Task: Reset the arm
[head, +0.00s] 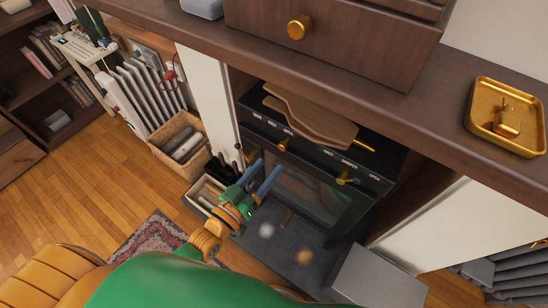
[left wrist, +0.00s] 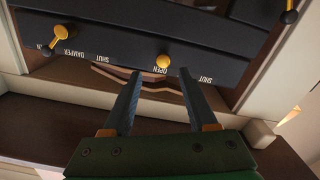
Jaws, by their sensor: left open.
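My left gripper (head: 261,174) is in the middle of the head view, green and orange with two blue-grey fingers. It is open, with nothing between the fingers. It is in front of the dark stove (head: 313,187), which has a glass front and brass knobs. In the left wrist view the two open fingers (left wrist: 162,80) point toward the stove's black panel (left wrist: 110,42), which carries lettering such as OPEN, SHUT and DAMPER. A brass knob (left wrist: 163,61) shows just beyond the fingertips. My right gripper is not seen in either view.
Wooden boards (head: 315,122) lie on top of the stove. A dark wooden shelf (head: 400,125) runs above, with a brass tray (head: 481,137) at right. A wicker basket (head: 180,147) and a radiator (head: 143,92) stand at left. The wooden floor (head: 95,185) at left is clear beside a patterned rug (head: 150,245).

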